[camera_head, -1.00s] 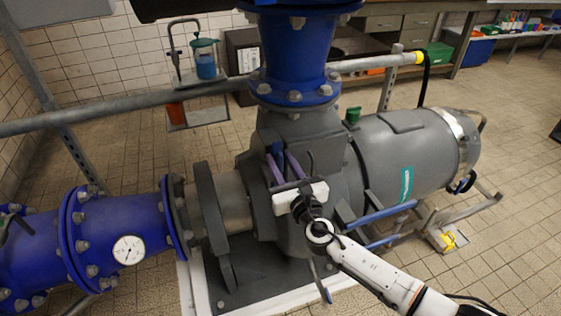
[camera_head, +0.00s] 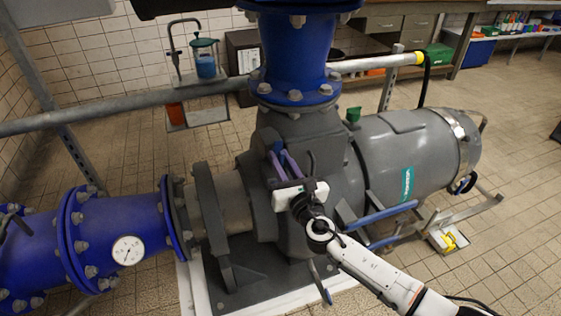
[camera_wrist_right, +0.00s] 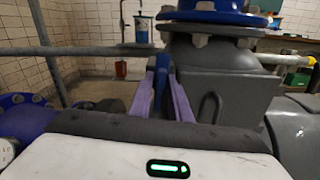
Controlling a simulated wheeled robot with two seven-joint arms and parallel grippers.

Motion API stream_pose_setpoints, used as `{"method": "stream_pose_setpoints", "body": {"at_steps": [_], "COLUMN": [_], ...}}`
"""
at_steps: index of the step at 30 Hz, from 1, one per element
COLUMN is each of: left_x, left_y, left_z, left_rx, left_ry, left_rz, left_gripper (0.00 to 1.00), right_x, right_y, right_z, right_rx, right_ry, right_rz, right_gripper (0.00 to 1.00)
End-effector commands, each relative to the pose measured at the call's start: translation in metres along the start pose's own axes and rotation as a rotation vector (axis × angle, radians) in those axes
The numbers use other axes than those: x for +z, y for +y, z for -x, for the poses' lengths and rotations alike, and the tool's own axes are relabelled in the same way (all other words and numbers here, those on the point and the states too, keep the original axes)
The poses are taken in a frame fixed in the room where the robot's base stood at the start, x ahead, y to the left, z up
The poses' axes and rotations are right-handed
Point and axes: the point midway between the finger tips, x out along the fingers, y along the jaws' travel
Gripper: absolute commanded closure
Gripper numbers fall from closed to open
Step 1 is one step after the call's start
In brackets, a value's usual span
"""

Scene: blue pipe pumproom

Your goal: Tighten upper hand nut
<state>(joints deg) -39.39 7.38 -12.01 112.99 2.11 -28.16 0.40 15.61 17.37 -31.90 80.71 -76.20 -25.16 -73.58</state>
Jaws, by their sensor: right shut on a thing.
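My right gripper (camera_head: 281,158) reaches the upper front of the grey pump housing. Its white body is slightly tilted and its two purple fingers point away toward the pump. In the right wrist view the fingers (camera_wrist_right: 162,92) stand on either side of a narrow blue piece, which I take for the upper hand nut (camera_wrist_right: 163,72). The gripper is shut on it. My left gripper does not show.
The grey pump motor (camera_head: 408,150) lies to the right, with blue bars (camera_head: 382,214) below it. A blue vertical pipe (camera_head: 294,55) rises above. A blue flanged pipe with a gauge (camera_head: 128,250) is at left. A grey rail (camera_head: 120,110) runs behind.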

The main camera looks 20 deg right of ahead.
Motion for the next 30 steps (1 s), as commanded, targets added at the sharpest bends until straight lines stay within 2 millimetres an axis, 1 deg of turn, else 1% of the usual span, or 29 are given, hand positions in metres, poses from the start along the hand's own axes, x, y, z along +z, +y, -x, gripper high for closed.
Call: {"method": "stream_pose_setpoints", "body": {"at_steps": [1,8,15,30], "left_x": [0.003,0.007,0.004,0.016], "left_y": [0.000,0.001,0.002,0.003], "left_z": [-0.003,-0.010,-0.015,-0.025], "left_rx": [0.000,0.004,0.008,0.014], "left_ry": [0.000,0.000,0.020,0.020], "left_rz": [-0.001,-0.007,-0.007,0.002], "left_gripper": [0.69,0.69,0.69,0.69], "right_x": [-0.003,-0.004,-0.004,-0.006], "right_y": [0.000,-0.002,-0.003,-0.005], "right_z": [0.001,0.000,0.001,0.001], "right_rx": [0.001,0.000,0.000,-0.001], "right_ry": [0.001,0.000,0.001,0.002], "right_rz": [-0.035,-0.235,-0.465,-0.941], "right_gripper": [1.00,1.00,1.00,1.00]}}
